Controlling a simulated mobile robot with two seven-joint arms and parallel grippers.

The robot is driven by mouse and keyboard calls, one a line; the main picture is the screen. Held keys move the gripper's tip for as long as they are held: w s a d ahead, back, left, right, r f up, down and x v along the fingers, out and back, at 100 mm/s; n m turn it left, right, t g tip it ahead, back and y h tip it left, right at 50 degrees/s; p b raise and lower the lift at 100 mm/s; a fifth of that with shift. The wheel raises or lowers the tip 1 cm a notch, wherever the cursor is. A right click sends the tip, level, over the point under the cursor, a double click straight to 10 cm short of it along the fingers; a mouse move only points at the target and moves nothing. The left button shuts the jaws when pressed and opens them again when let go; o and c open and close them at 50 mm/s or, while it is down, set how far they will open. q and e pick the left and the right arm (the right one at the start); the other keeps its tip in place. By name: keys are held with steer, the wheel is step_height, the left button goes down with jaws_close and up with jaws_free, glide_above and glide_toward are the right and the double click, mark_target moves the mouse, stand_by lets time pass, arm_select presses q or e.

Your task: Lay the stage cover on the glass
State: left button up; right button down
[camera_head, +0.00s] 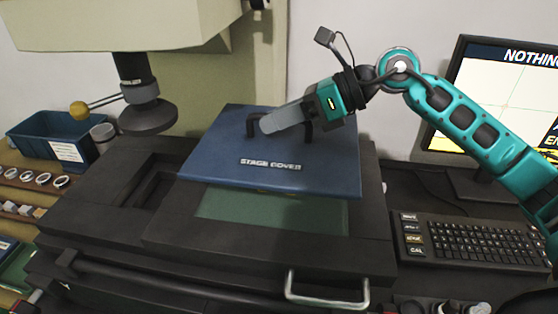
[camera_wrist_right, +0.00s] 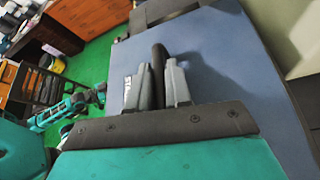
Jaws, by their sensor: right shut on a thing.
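The stage cover (camera_head: 220,150) is a blue panel with white lettering and a dark handle (camera_head: 308,132) on top. My right gripper (camera_head: 268,124) is shut on the handle. In the right wrist view its fingers (camera_wrist_right: 160,80) sit on either side of the dark handle bar (camera_wrist_right: 158,56), with the blue cover (camera_wrist_right: 210,55) beyond. The cover is above the machine's stage, and its front edge looks raised over it. A strip of the greenish glass (camera_head: 265,212) shows in front of the cover; the rest is hidden beneath it.
The black stage frame (camera_head: 130,240) surrounds the glass, with a metal handle (camera_head: 328,292) in front. A lens column (camera_head: 145,100) hangs at the back left. A keyboard (camera_head: 470,242) and monitor (camera_head: 505,95) stand right. A blue bin (camera_head: 50,130) and rings (camera_head: 42,178) are left.

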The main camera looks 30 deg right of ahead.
mark_target(333, 140)
step_height(333, 140, down, 8)
steer(key=shift+f, duration=0.15)
stand_by(0.3)
steer(key=c, duration=1.1)
jaws_free()
steer(key=shift+f, duration=0.1)
steer(key=shift+o, duration=0.2)
steer(key=b+v, duration=0.2)
steer(key=v, duration=0.8)
steer(key=shift+s+d, duration=0.15)
steer(key=shift+d, duration=0.1)
steer(key=shift+v, duration=0.75)
